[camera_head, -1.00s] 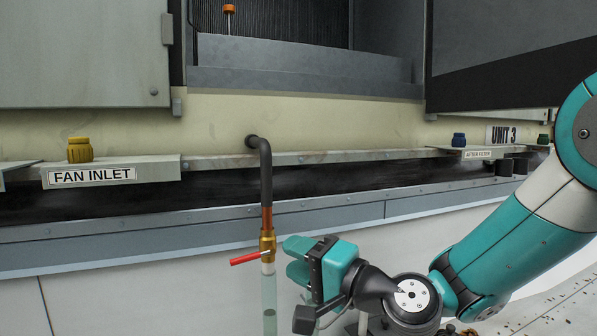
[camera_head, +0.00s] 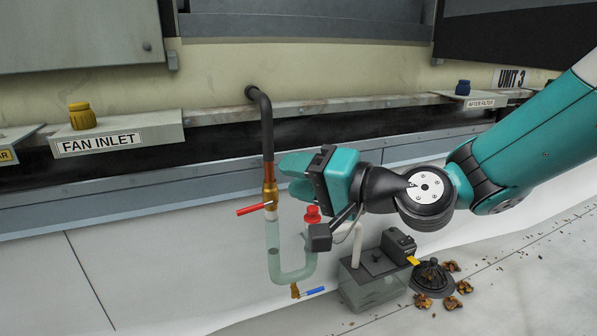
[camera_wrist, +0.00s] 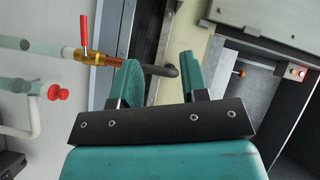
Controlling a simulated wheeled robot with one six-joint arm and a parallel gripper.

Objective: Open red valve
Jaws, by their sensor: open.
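The red valve lever (camera_head: 251,209) sticks out to the left from a brass valve (camera_head: 270,192) on a vertical pipe. In the wrist view the red lever (camera_wrist: 84,32) and the brass valve (camera_wrist: 100,58) lie left of my fingers. My gripper (camera_head: 292,172) is just right of the pipe in the head view, around the height of the valve's upper part. Its teal fingers (camera_wrist: 160,78) are apart, with no object held; the dark pipe bend (camera_wrist: 166,70) shows beyond the gap. I see no contact with the lever.
Below the valve is a clear U-shaped tube (camera_head: 272,262) with a red cap (camera_head: 312,214) and a blue lever (camera_head: 313,291). A clear-sided box (camera_head: 372,291) stands below my gripper, with brown debris (camera_head: 452,302) beside it. A ledge with yellow knob (camera_head: 82,115) runs behind.

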